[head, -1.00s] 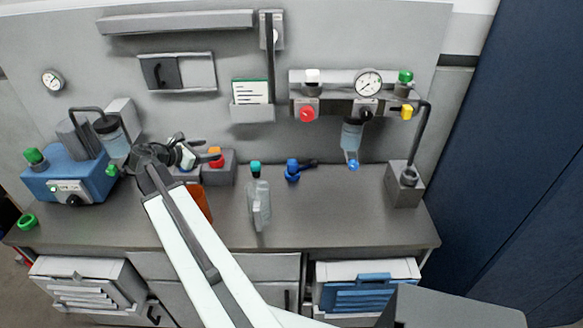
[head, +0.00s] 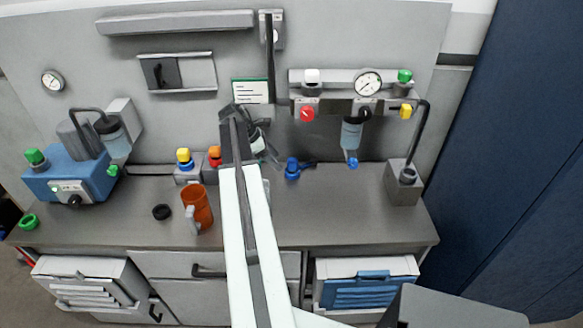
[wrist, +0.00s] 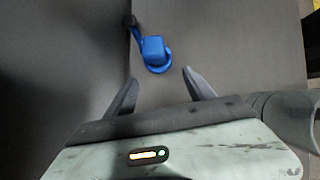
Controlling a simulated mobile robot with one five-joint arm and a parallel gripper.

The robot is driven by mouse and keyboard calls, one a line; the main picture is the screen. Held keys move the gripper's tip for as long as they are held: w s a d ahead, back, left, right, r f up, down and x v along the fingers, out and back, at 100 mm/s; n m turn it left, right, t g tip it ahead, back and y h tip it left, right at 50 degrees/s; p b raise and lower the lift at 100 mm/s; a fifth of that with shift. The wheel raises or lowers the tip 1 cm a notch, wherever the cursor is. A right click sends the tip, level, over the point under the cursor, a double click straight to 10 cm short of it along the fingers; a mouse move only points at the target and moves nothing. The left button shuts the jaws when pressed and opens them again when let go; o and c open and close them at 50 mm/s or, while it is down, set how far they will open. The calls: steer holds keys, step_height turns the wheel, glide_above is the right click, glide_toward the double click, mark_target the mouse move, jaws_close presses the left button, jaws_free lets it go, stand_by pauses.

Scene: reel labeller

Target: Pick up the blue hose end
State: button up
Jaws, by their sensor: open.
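The blue hose end (head: 292,169) lies on the bench top near the back panel, with a short dark piece at its right side. In the wrist view the blue hose end (wrist: 153,50) is just beyond the fingertips, roughly centred between them and not touched. My gripper (head: 270,155) is to the left of it in the head view. In the wrist view my gripper (wrist: 160,77) is open, with nothing between its fingers.
An orange mug (head: 198,208) and a black ring (head: 161,212) are on the bench to the left. A clear bottle is mostly hidden behind my arm. A grey block (head: 402,186) with a bent pipe stands right.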

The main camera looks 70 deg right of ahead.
mark_target(292, 160)
steer(key=s+d+f+b, duration=0.1)
steer(key=s, duration=0.1)
steer(key=s+d+f+b, duration=0.1)
steer(key=s, duration=0.1)
steer(key=s+d+f, duration=0.1)
steer(key=s, duration=0.1)
steer(key=shift+d+b, duration=0.4)
steer(key=shift+r, duration=0.25)
jaws_close()
